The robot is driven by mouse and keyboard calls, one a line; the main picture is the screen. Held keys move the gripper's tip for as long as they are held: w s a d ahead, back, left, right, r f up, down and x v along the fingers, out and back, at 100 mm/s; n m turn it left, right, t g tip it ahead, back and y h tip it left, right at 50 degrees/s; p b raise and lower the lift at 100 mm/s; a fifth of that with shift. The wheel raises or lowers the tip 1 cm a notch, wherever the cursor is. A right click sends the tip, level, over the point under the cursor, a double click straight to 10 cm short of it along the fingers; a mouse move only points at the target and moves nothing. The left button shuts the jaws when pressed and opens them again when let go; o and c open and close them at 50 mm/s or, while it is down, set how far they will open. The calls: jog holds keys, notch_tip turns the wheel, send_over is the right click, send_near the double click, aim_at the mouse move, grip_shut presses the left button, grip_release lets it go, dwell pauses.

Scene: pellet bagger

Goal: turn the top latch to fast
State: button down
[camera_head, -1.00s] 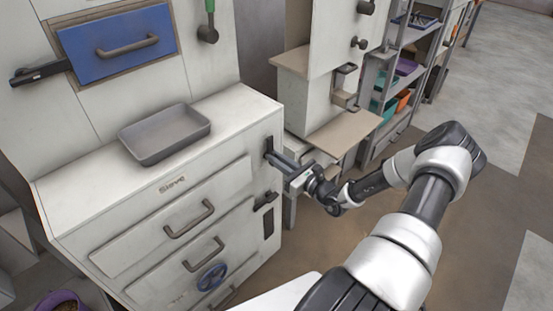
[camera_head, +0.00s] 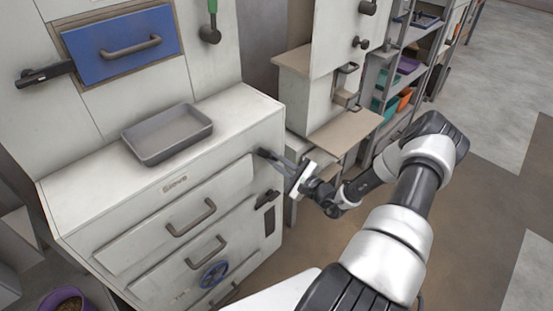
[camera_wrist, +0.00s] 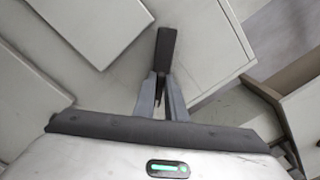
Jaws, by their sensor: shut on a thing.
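The top latch (camera_head: 263,153) is a dark lever at the right end of the white cabinet's front, level with the top drawer. In the wrist view the latch (camera_wrist: 166,48) is a dark bar pointing away from the fingers along the pale panel. My gripper (camera_head: 278,160) reaches it from the right, with its hand rolled. In the wrist view my gripper (camera_wrist: 161,88) has both fingers closed on the near end of the latch, which the fingers hide. A second, lower latch (camera_head: 266,199) sits below it on the same edge.
The cabinet has drawers with grey handles (camera_head: 197,217) and a blue handwheel (camera_head: 212,275). A grey tray (camera_head: 168,133) lies on its top. A tan shelf (camera_head: 343,132) juts out behind my gripper. The floor to the right is open.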

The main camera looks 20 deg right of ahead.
jog(key=shift+s+a+f+n+b, duration=0.1)
jog(key=shift+f+n+b, duration=0.15)
jog(key=shift+n, duration=1.4)
jog(key=shift+w+a+f+n+b, duration=0.15)
jog(key=shift+n+b, duration=0.1)
jog(key=shift+n, duration=1.35)
jog(key=shift+s+d+f+n+b, duration=0.15)
jog(key=shift+f+n+b, duration=0.1)
jog(key=shift+n, duration=1.4)
jog(key=shift+a, duration=0.1)
jog(key=c, duration=1.8)
grip_release()
jog(key=shift+r, duration=0.1)
jog(key=v, duration=1.7)
jog(key=shift+s, duration=0.25)
